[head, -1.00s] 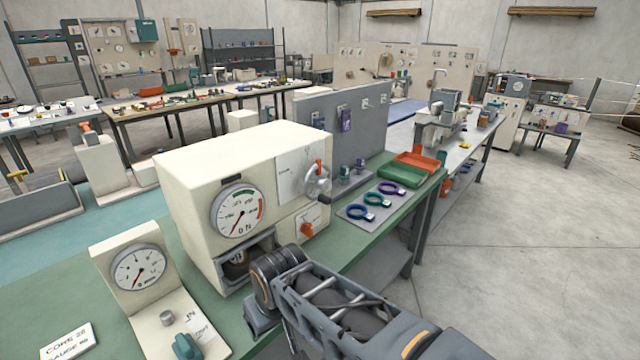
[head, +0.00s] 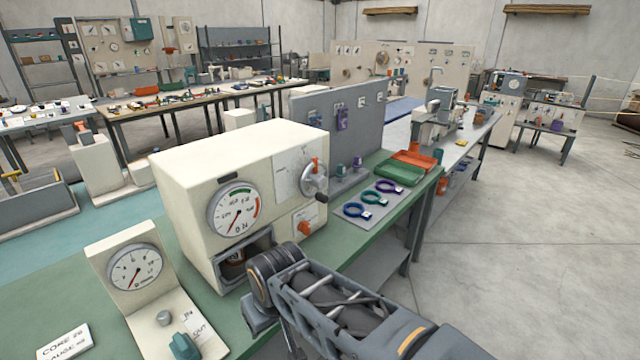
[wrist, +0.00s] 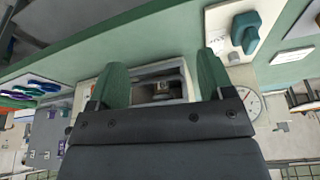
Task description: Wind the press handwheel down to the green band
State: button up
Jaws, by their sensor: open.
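The press is a cream box (head: 215,160) on the green bench. Its round dial (head: 234,210) has a green band at the top and a red band at the right; the needle points to the lower left, away from the green. In the head view my arm lies in front of the press opening, and my gripper's fingers are hidden. In the wrist view my gripper (wrist: 163,80) is open and empty, its green fingers facing the press opening (wrist: 160,88), away from the handwheel.
An orange knob (head: 305,229) sits below the handwheel. A smaller gauge stand (head: 131,249) with a teal knob (head: 184,345) is at the front left. Coloured rings (head: 373,197) and red and green trays (head: 400,174) lie to the right. Open floor lies further right.

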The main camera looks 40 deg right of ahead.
jog(key=d+f+m+b, duration=0.1)
jog(key=d+f, duration=0.1)
jog(key=d+f+m+b, duration=0.1)
jog(key=d+f, duration=0.1)
jog(key=d, duration=0.1)
jog(key=shift+d+f+g+b, duration=0.2)
jog(key=shift+g+b, duration=0.1)
jog(key=shift+g, duration=0.1)
jog(key=c, duration=0.4)
jog(key=t+y+b, duration=0.3)
jog(key=t+b, duration=0.5)
jog(key=t, duration=0.7)
send_near(326, 200)
jog(key=w, duration=0.3)
jog(key=w+a+p, duration=0.1)
jog(key=w, duration=0.2)
jog(key=w+p, duration=0.1)
jog(key=w, duration=0.3)
jog(key=shift+w+a+f, duration=0.1)
jog(key=shift+w+a, duration=0.05)
jog(key=shift+a, duration=0.2)
jog(key=shift+c, duration=0.2)
